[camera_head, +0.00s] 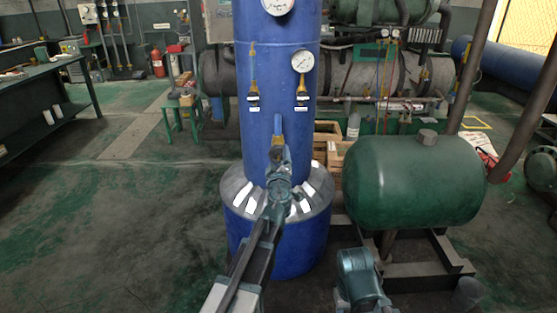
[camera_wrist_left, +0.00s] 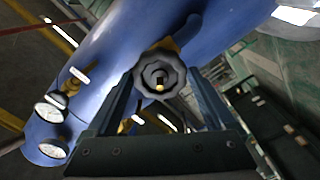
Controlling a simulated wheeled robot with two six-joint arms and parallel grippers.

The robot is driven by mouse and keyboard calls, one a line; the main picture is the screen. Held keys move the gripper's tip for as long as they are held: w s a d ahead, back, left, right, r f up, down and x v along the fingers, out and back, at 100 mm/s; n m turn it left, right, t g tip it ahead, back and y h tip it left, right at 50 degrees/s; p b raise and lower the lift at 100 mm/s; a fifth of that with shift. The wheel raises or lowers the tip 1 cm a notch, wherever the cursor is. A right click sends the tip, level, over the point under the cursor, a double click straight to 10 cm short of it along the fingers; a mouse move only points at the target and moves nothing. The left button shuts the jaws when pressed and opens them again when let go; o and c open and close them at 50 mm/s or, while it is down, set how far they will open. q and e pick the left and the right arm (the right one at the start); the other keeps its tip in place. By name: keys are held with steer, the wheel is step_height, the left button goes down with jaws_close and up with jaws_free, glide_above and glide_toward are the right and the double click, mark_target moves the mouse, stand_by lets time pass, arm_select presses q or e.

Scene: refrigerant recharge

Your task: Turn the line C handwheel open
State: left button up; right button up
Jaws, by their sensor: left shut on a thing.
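A dark scalloped handwheel (camera_wrist_left: 160,78) with a small brass centre sits between the two fingers of my left gripper in the left wrist view. My left gripper (camera_head: 278,160) reaches the lower front of the tall blue column (camera_head: 278,75) and is shut on this handwheel. In the head view the gripper hides the wheel; a brass valve part (camera_head: 277,140) shows just above it. Any label on this valve is hidden, so I cannot read its line letter.
Two more brass valves (camera_head: 253,88) (camera_head: 301,95) with small labels sit higher on the column, along with a round gauge (camera_head: 302,62). A green tank (camera_head: 415,182) stands close on the right. A workbench (camera_head: 45,100) is at the far left; the floor between is open.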

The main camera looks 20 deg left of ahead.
arm_select(q)
steer(key=n, duration=0.3)
steer(key=shift+s, duration=0.2)
steer(key=o, duration=1.3)
steer(key=shift+c, duration=0.2)
steer(key=v, duration=0.6)
steer(key=shift+s+d, duration=0.15)
steer(key=shift+s, duration=0.2)
steer(key=shift+r, duration=0.1)
steer(key=m, duration=0.4)
steer(key=s+m, duration=0.1)
steer(key=m, duration=0.4)
steer(key=s+m, duration=0.1)
steer(key=m, duration=0.3)
steer(key=shift+s+d+m, duration=0.1)
steer(key=shift+d+m, duration=0.15)
steer(key=shift+m, duration=0.15)
